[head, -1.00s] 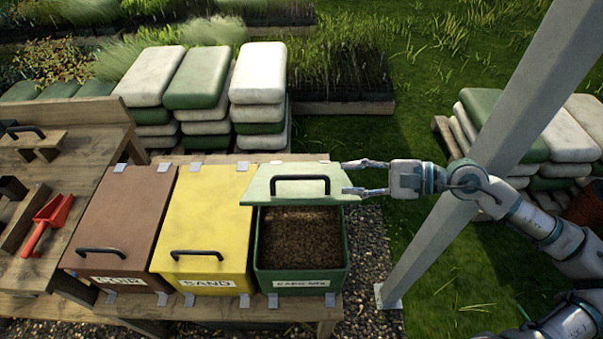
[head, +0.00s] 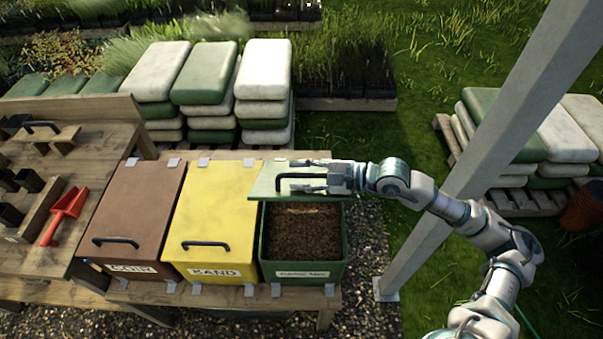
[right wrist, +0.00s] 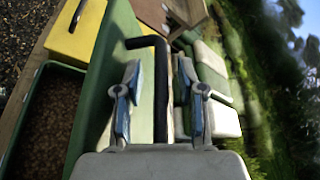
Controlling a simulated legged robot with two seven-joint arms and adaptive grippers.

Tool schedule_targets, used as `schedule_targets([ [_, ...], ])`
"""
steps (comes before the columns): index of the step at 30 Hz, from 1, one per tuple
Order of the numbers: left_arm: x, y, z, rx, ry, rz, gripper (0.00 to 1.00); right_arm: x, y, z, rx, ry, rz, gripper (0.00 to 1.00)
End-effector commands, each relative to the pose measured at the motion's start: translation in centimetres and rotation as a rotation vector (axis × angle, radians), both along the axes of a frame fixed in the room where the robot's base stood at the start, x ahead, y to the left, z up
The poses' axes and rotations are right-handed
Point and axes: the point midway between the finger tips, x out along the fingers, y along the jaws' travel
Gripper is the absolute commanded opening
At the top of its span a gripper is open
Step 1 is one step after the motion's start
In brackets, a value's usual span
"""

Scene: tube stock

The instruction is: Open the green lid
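The green lid (head: 262,185) is raised and tilted back over the rear of the green bin (head: 346,250), whose brown mix shows below. Its black handle (head: 281,180) is on the lid's upward face. My right gripper (head: 300,176) reaches in from the right, over the lid. In the right wrist view its two fingers (right wrist: 160,98) are apart, one on each side of the black handle (right wrist: 161,65), with gaps visible. The green lid (right wrist: 104,75) is beside the left finger there. My left gripper is not in view.
A yellow bin (head: 215,215) and a brown bin (head: 142,215) stand shut to the left. A grey post (head: 430,235) rises close by my right arm. Stacked bags stand behind. A red scoop (head: 66,214) lies on the wooden bench (head: 110,150).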

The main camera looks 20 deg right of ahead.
Motion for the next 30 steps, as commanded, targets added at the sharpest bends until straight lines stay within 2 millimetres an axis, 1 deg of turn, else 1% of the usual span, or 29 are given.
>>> schedule_targets([
  [4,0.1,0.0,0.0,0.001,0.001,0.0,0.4,0.0,-0.1,0.0,0.001,0.0,-0.001,0.39],
  [5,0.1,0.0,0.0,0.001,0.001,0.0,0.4,0.0,-0.1,0.0,0.001,0.0,-0.001,0.34],
  [6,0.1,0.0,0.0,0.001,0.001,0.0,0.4,0.0,-0.1,0.0,0.002,0.0,0.0,0.24],
  [8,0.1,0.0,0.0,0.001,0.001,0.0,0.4,0.0,-0.1,0.0,0.002,0.0,0.0,0.09],
  [9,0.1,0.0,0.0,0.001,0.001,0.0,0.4,0.0,-0.1,0.0,0.002,0.0,0.0,0.0],
  [17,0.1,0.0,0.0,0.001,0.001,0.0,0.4,0.0,-0.1,0.0,0.001,0.001,-0.001,0.0],
  [22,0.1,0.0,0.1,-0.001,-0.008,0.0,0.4,0.5,-0.3,0.7,0.008,0.017,-0.002,0.0],
  [24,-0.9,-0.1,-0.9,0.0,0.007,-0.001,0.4,0.9,-0.4,1.3,0.014,0.034,-0.002,0.0],
  [26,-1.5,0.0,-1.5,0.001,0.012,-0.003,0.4,1.5,-0.5,1.9,0.021,0.053,-0.003,0.0],
  [30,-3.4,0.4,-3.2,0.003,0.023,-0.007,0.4,3.4,-1.0,3.9,0.044,0.128,-0.002,0.0],
])
